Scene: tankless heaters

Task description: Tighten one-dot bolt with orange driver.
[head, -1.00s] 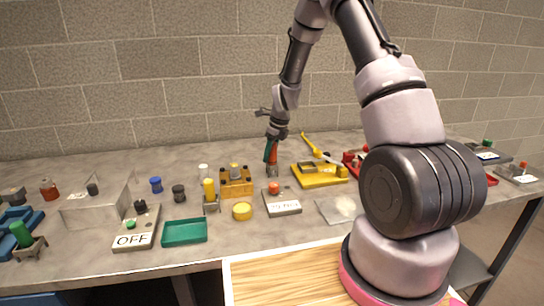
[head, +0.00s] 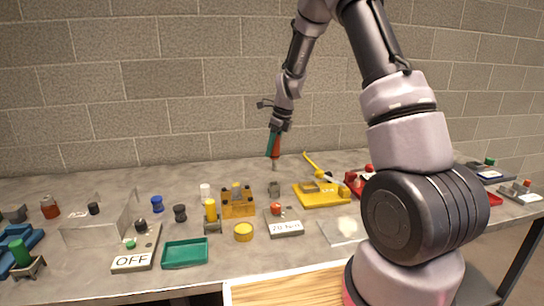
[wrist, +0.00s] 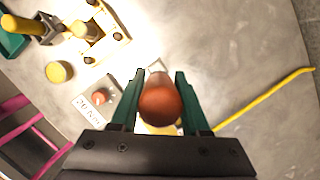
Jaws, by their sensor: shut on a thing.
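My gripper (head: 274,148) is shut on the orange driver (head: 277,145) and holds it roughly upright above the bench. In the wrist view the driver's round orange end (wrist: 160,104) sits between the two green fingers. The dots that mark the bolts are too small to read.
A yellow-handled driver (head: 211,210) stands in a holder beside the block. A labelled grey box with a red knob (head: 285,229), a yellow round piece (head: 243,232) and a green tray (head: 185,254) lie in front. A yellow lever tool (head: 322,196) is to the right.

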